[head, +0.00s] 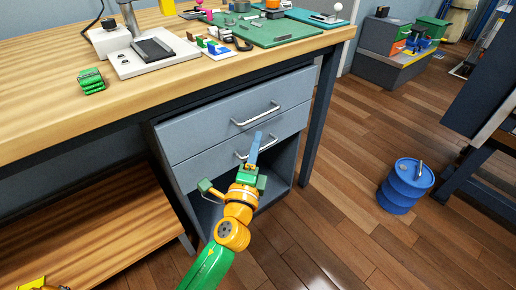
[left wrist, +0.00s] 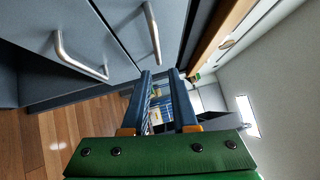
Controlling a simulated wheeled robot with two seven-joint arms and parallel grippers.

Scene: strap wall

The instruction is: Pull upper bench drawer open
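The grey upper bench drawer (head: 215,117) sits under the bench top, its front level with the drawer below, with a silver bar handle (head: 256,114). The upper handle also shows in the left wrist view (left wrist: 153,34). The lower drawer (head: 200,169) has a similar handle (head: 241,154), large in the left wrist view (left wrist: 78,62). My left gripper (head: 255,148) is in front of the lower drawer, its blue fingers partly covering that drawer's handle. In the left wrist view its fingers (left wrist: 159,75) are apart, with no handle between them.
The wooden bench top (head: 50,111) carries a green mat (head: 270,30), a grey device and small parts. A dark bench leg (head: 320,120) stands right of the drawers. A wooden low shelf (head: 90,235) is at left. A blue drum (head: 404,187) stands on open floor at right.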

